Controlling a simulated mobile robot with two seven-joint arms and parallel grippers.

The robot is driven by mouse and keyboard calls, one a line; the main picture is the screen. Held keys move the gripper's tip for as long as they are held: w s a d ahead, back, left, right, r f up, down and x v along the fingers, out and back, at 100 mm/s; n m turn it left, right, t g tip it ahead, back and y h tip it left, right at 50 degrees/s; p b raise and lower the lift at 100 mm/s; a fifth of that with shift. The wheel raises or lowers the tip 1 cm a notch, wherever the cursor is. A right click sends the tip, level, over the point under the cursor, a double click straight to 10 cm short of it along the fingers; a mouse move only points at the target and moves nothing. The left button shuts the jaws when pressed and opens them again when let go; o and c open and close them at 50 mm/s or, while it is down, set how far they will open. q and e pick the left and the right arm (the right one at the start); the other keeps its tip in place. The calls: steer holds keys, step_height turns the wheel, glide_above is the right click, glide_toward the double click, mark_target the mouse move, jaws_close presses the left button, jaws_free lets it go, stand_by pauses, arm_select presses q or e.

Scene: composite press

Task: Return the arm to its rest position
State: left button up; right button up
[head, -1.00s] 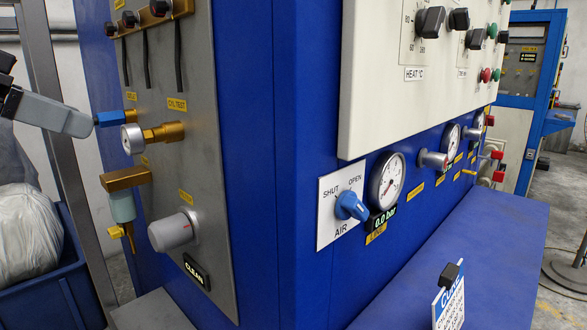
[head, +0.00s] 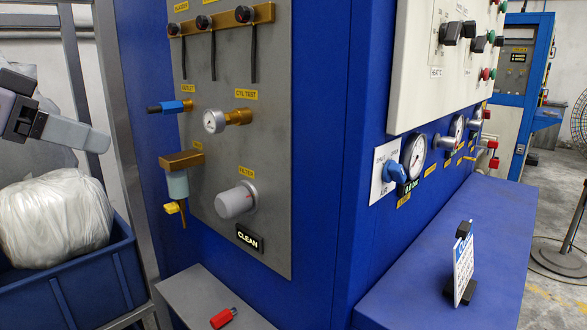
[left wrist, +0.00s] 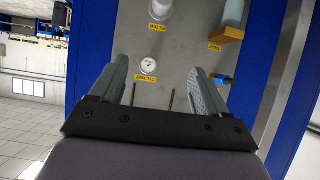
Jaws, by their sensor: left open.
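The fitting also shows in the left wrist view (left wrist: 221,79), past one finger. My right gripper is in neither view.
The panel carries a brass-mounted gauge (head: 214,120), a grey filter knob (head: 236,201) and a CLEAN display (head: 249,238). A red part (head: 223,317) lies on the grey ledge (head: 195,296). A blue bin (head: 75,285) with a wrapped bundle stands below my left gripper, beside a metal post.

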arm_select(q)
steer(key=w+d+f+n+y, duration=0.1)
steer(key=w+d+f, duration=0.25)
steer(key=f, duration=0.95)
steer(key=w+d+f+n, duration=0.25)
steer(key=w+f, duration=0.25)
steer(key=f, duration=0.8)
steer(key=s+d+f+t+y, duration=0.1)
steer(key=s+f, duration=0.1)
steer(key=f, duration=0.5)
steer(key=s+d+f, duration=0.1)
steer(key=s+f, duration=0.2)
steer(key=f, duration=0.4)
steer(key=s+d+f+n+y, duration=0.1)
steer(key=s+d+f+y, duration=0.1)
steer(key=s+f, duration=1.4)
steer(key=s+y, duration=0.1)
steer(key=s, duration=0.3)
steer(key=shift+s+f+n+y, duration=0.3)
steer(key=shift+n, duration=0.05)
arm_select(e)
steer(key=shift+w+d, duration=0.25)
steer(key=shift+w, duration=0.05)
